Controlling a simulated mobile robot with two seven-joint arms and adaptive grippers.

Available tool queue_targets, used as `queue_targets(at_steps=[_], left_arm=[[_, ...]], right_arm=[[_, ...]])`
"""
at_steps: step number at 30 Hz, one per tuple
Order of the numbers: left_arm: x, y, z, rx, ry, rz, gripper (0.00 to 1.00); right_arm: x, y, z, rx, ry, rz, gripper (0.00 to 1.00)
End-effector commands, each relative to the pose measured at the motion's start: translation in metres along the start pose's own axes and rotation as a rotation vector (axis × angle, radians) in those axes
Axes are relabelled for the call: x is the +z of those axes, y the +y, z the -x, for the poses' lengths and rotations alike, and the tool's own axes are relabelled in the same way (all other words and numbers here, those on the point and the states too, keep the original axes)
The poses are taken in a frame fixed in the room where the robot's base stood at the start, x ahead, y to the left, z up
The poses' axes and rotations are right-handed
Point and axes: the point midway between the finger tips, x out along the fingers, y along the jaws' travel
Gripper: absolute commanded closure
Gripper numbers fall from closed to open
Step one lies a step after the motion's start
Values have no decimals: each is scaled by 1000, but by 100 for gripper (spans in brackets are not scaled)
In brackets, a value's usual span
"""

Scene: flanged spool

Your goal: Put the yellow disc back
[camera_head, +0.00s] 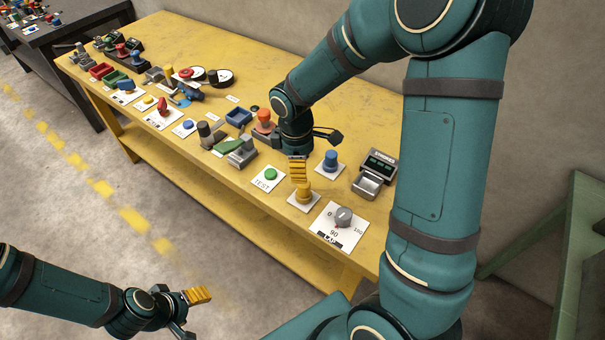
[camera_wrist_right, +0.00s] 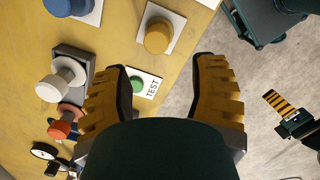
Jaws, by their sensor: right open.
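A yellow round piece (camera_head: 304,191) sits on a white card near the front edge of the yellow table. In the right wrist view it is a yellow disc-topped piece (camera_wrist_right: 158,37) beyond my fingertips. My right gripper (camera_head: 298,168) is over the table just behind it in the head view. In the right wrist view my right gripper (camera_wrist_right: 162,75) is open, its two fingers wide apart with nothing between them. My left gripper (camera_head: 196,300) hangs over the floor, clear of the table; its opening is unclear. I cannot tell a separate seat for the disc.
A green TEST button (camera_head: 270,174), a blue knob (camera_head: 331,158), a grey dial (camera_head: 343,216) and a grey device with a display (camera_head: 374,175) stand close around. A pale spool-shaped piece (camera_wrist_right: 60,82) shows at the wrist view's left. Several other items fill the table (camera_head: 190,45).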

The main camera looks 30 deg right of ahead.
Motion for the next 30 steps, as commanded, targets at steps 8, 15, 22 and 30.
queue_targets(at_steps=[8,15,22,30], left_arm=[[-3,2,6,-1,6,2,39],[-3,2,6,-1,7,2,39],[-3,2,6,-1,7,2,39],[-3,2,6,-1,7,2,39]], right_arm=[[-1,0,29,-1,3,-3,41],[-44,-46,-37,-99,135,-180,41],[-87,-131,-125,-261,295,-645,41],[-88,-181,-165,-315,340,-1030,41]])
